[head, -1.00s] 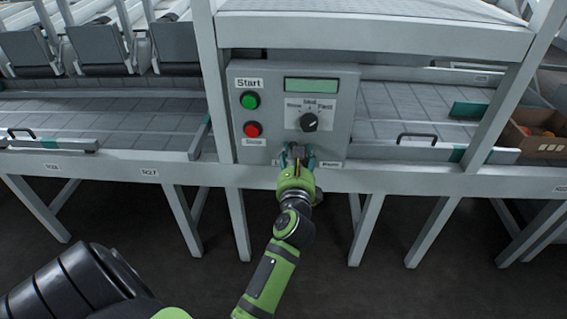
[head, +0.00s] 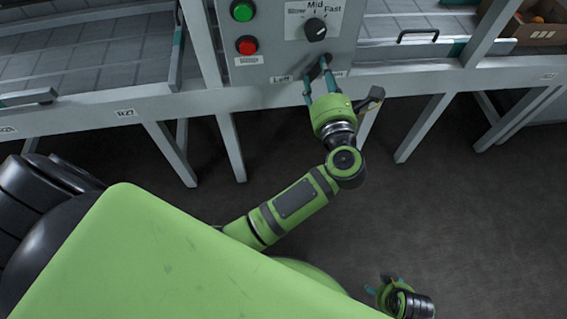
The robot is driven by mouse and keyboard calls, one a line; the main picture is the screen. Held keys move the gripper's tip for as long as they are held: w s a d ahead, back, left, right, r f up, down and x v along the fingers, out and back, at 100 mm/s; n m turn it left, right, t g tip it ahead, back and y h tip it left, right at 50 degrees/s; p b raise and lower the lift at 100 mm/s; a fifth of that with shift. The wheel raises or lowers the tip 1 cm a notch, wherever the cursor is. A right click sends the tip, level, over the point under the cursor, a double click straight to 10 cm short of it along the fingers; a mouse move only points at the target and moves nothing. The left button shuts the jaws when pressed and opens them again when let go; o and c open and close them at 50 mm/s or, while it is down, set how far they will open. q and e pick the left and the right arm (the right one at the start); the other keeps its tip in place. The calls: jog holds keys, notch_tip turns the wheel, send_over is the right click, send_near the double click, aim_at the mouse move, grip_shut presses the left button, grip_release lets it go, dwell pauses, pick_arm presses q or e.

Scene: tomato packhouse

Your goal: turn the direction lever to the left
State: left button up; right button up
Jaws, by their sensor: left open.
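The control panel (head: 262,22) is grey and cut off at the top of the head view. Near its lower edge, a dark direction lever (head: 314,73) sits between the "Left" label (head: 281,78) and the partly covered "Right" label (head: 339,74). My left gripper (head: 317,78) is open at the lever, its teal fingers on either side of the dark part. I cannot tell whether they touch it, and the lever's exact tilt is hard to see. My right gripper (head: 381,285) is low at the bottom right, far from the panel, its jaw opening unclear.
A green button (head: 241,11), a red button (head: 247,45) and a black speed knob (head: 316,29) sit above the lever. A handle (head: 417,36) and a cardboard box (head: 533,33) with tomatoes are to the right. Open floor lies below the frame.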

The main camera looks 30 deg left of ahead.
pick_arm(q)
jog(key=s+d+f+m+t+h+p, duration=0.15)
jog(key=d+f+m+h+p, duration=0.3)
jog(key=m, duration=0.65)
jog(key=s+d+f+m+t+h+p, duration=0.1)
jog(key=s+d+f+m+h+p, duration=0.15)
jog(key=f+m+h+p, duration=0.6)
jog(key=s+a+f+m+g+p, duration=0.3)
jog(key=s+f+m+g, duration=0.4)
jog(key=s+f+m, duration=0.6)
jog(key=shift+s+a+f+g+y, duration=0.25)
jog(key=shift+s+g+y, duration=0.1)
jog(key=shift+s, duration=0.75)
pick_arm(e)
jog(key=w+v, duration=0.1)
jog(key=v, duration=0.7)
jog(key=w+v, duration=0.2)
jog(key=v, duration=0.6)
jog(key=shift+w+a+r, duration=0.25)
jog(key=shift+w+r, duration=0.05)
jog(key=shift+r, duration=0.1)
